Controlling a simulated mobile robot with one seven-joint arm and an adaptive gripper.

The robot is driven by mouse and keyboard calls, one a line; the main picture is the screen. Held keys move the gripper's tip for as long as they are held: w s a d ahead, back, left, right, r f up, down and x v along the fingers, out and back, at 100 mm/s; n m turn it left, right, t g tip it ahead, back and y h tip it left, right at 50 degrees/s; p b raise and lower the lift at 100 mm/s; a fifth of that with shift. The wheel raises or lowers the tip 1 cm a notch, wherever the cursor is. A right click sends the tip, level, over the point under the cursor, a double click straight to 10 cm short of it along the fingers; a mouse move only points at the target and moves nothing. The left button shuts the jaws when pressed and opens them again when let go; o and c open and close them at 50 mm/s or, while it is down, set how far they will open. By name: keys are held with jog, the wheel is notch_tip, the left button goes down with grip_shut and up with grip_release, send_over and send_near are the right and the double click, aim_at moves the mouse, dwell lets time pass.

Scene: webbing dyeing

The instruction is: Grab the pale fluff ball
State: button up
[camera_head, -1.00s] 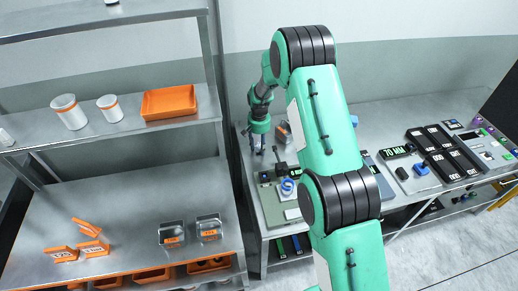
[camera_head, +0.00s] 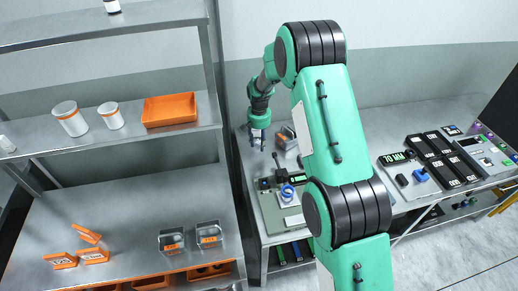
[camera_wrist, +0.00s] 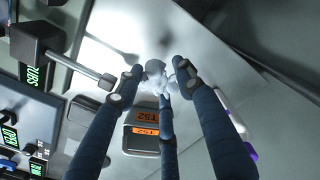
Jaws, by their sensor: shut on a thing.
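The pale fluff ball (camera_wrist: 157,76) is in the wrist view, between the tips of the three dark blue fingers of my gripper (camera_wrist: 155,84). The fingers are closed in around it, and parts of it are hidden behind the fingertips. In the head view my gripper (camera_head: 257,138) hangs at the left back part of the workbench. The fluff ball is too small to make out clearly there.
A grey bin with an orange TS2 label (camera_wrist: 143,133) stands close by the fingers. A dark block with a metal rod (camera_wrist: 45,42) is at the left. The workbench (camera_head: 248,190) holds a blue ring-shaped item (camera_head: 287,192) and label panels. A shelf rack (camera_head: 213,80) stands left.

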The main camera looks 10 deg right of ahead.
aim_at(259, 142)
jog(key=shift+r, duration=1.6)
